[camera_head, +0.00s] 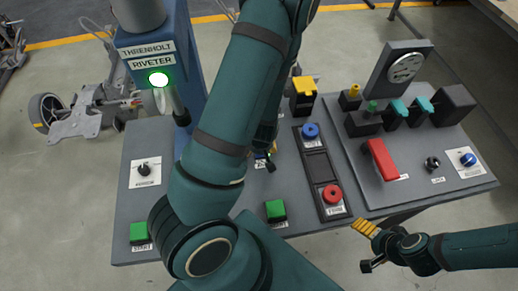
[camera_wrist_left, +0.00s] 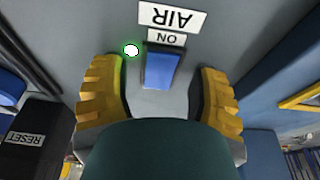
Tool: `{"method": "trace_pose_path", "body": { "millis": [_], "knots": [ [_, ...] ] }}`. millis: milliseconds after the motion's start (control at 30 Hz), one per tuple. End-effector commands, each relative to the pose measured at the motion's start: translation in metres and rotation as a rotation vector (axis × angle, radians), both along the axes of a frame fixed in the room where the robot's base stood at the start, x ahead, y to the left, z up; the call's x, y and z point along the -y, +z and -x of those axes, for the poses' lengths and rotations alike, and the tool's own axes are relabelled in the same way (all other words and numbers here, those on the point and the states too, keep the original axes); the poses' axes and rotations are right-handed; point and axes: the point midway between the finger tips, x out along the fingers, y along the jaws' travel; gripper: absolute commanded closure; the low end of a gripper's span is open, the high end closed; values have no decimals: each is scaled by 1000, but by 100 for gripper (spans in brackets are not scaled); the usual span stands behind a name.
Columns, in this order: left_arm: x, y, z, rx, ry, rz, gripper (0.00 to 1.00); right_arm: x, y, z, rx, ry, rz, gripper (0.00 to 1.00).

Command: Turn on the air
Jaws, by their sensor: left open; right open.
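The air switch is a blue rocker (camera_wrist_left: 162,70) on a grey panel in the left wrist view, below an upside-down AIR label (camera_wrist_left: 172,17) and an ON label (camera_wrist_left: 167,38). A small lamp (camera_wrist_left: 131,49) beside it glows white with a green rim. My left gripper (camera_wrist_left: 160,90) is open, with one yellow finger on each side of the rocker. Contact cannot be told. In the head view my left arm hides most of this gripper and that part of the console. My right gripper (camera_head: 364,246) is open and empty off the console's front right edge.
The grey console (camera_head: 188,222) carries green buttons (camera_head: 276,210), a blue knob (camera_head: 310,131), a red knob (camera_head: 333,194), a red lever (camera_head: 382,159) and a gauge (camera_head: 405,67). A blue riveter column (camera_head: 188,85) with a lit green lamp stands at the back left.

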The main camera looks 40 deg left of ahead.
Motion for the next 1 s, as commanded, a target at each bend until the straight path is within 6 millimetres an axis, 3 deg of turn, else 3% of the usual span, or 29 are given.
{"method": "trace_pose_path", "body": {
  "millis": [500, 1000],
  "knots": [
    [13, 58, 9, 2, -2, -1, 40, 0, 0, 0, 0, 0, 0, 9],
    [15, 70, 12, -1, 0, 2, 40, 0, 0, 0, 0, 0, 0, 9]
  ]
}}
